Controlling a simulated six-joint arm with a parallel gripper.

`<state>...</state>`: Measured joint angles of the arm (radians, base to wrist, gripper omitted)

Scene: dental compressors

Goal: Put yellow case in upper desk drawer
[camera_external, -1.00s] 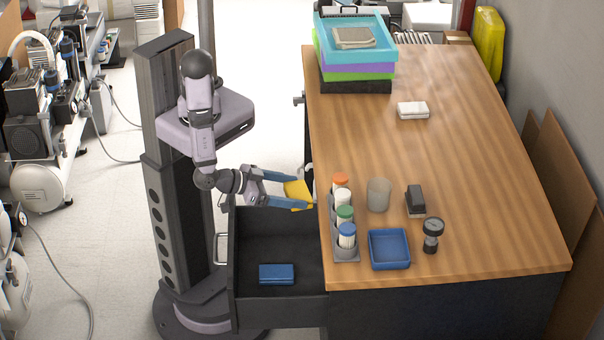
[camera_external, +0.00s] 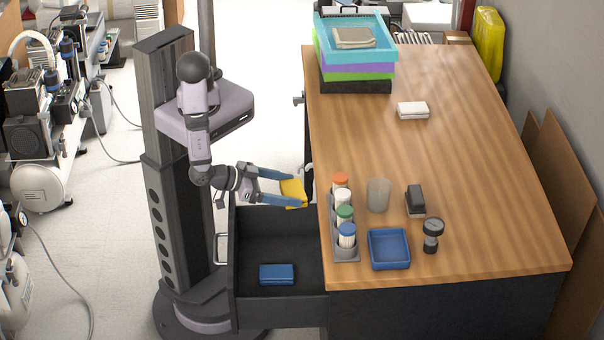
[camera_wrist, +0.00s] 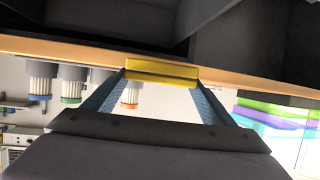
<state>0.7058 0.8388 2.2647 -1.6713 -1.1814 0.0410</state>
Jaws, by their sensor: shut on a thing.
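The yellow case (camera_external: 293,192) is held between the blue fingers of my gripper (camera_external: 284,189), just above the far edge of the open drawer and beside the desk's left edge. In the wrist view the yellow case (camera_wrist: 162,71) spans between both fingertips. The upper desk drawer (camera_external: 262,238) is pulled out to the left of the desk (camera_external: 460,180). A blue case (camera_external: 277,274) lies flat on its floor toward the near side. The rest of the drawer floor that shows is bare.
On the desk near the drawer stand a grey rack (camera_external: 348,254) of capped bottles, a beaker (camera_external: 378,195), a blue tray (camera_external: 389,249) and a gauge (camera_external: 432,235). Stacked coloured trays (camera_external: 355,70) stand at the far end.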

